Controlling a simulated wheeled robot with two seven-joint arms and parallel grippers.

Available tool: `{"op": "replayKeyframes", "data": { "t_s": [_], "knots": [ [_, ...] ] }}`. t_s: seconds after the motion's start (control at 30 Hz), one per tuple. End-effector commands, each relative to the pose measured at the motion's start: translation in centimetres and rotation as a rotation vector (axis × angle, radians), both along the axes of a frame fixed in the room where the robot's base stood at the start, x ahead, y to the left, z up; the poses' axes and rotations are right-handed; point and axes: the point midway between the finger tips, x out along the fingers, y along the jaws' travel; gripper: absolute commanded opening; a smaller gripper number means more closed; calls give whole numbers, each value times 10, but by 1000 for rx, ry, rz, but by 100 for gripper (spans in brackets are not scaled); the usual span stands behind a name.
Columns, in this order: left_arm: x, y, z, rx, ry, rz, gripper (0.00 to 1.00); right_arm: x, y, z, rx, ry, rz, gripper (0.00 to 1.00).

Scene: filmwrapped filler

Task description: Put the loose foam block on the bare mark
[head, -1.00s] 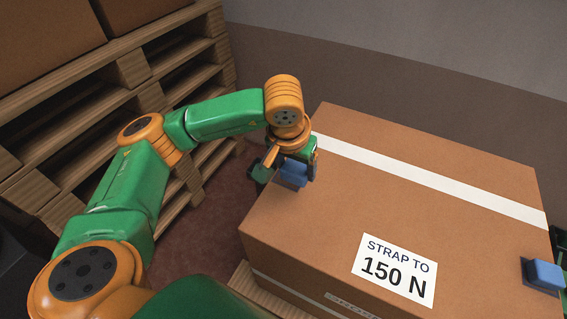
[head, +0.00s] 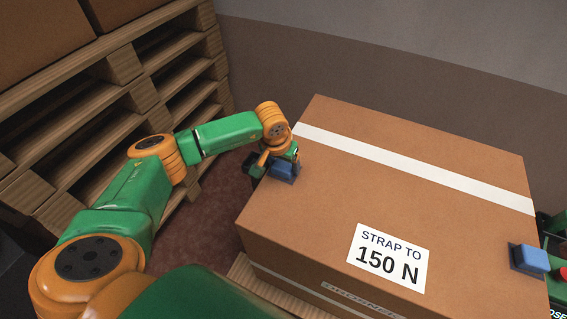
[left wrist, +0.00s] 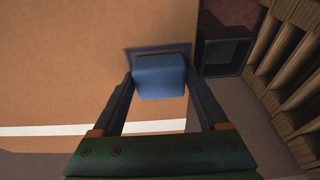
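The loose foam block (head: 284,172) is blue and sits low at the left edge of the carton's top (head: 400,190). My left gripper (head: 277,162) reaches down over it. In the left wrist view the block (left wrist: 160,77) lies between the two fingertips, which appear to touch its sides. A dark blue outlined mark (left wrist: 158,49) shows around the block's far side; the block hides the rest. I cannot tell whether the block touches the carton. My right gripper is not in view.
A second blue block (head: 532,259) sits at the carton's right edge. A dark open holder (left wrist: 222,55) stands beside the carton's left edge. Wooden pallets (head: 120,110) are stacked at the left. The carton's middle is clear, with a white strap (head: 415,168) and a label (head: 389,258).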

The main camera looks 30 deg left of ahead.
Motion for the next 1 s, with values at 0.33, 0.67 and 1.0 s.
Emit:
{"op": "replayKeyframes", "data": {
  "t_s": [0.33,0.67,1.0],
  "knots": [
    [0,0,4,0,0,1,100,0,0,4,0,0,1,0],
    [-17,-1,70,1,-7,-1,100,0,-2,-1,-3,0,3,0],
    [-32,-2,118,0,-2,1,100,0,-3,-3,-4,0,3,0]
  ]
}}
